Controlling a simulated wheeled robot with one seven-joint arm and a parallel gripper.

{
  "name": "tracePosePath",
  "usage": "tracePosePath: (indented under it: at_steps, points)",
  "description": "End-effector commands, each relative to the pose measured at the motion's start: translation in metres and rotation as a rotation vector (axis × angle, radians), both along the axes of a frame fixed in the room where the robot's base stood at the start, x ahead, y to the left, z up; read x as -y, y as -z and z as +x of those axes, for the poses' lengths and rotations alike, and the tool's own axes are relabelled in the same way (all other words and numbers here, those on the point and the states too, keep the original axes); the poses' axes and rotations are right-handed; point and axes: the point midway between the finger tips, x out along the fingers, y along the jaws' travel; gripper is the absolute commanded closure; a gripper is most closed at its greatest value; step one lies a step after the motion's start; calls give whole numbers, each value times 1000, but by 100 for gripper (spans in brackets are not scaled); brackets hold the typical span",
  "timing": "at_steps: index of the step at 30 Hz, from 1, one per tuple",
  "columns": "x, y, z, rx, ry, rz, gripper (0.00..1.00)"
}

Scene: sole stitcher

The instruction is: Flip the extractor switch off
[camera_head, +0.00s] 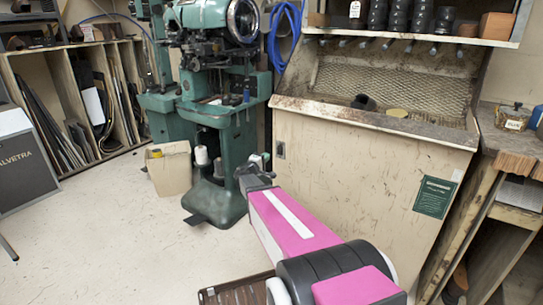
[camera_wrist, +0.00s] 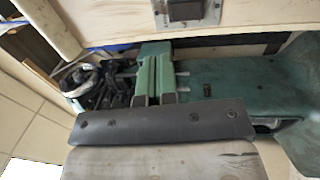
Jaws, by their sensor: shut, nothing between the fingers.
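The extractor is a worn cream cabinet (camera_head: 365,155) with a mesh-backed work bay, at the right of centre in the head view. A small dark switch plate (camera_head: 281,151) sits on the upper left of its front. In the wrist view a dark switch box (camera_wrist: 186,10) on the cream panel shows at the top edge, partly cut off; its lever position cannot be told. My gripper (camera_head: 262,160) is just left of and slightly below the switch plate in the head view, apparently short of it. In the wrist view my gripper (camera_wrist: 155,48) has its greenish fingers together, empty, below the switch box.
A green stitching machine (camera_head: 215,110) stands left of the cabinet, close behind my gripper. A cardboard bin (camera_head: 169,168) is beside it. A workbench (camera_head: 520,145) adjoins at the right. A brown slatted thing (camera_head: 237,291) lies low in front. The floor at left is clear.

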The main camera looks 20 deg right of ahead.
Motion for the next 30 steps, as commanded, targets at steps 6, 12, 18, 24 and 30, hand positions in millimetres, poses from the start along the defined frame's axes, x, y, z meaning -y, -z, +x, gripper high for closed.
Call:
tracePosePath:
  at_steps: [6,12,18,24,30]
  points:
    - [-22,-4,-18,0,-1,0,100]
    - [-27,-4,-21,0,-1,0,100]
    - [-27,-4,-21,0,0,0,100]
    - [-24,-1,-28,-6,19,32,100]
    - [-12,17,-65,-47,121,205,100]
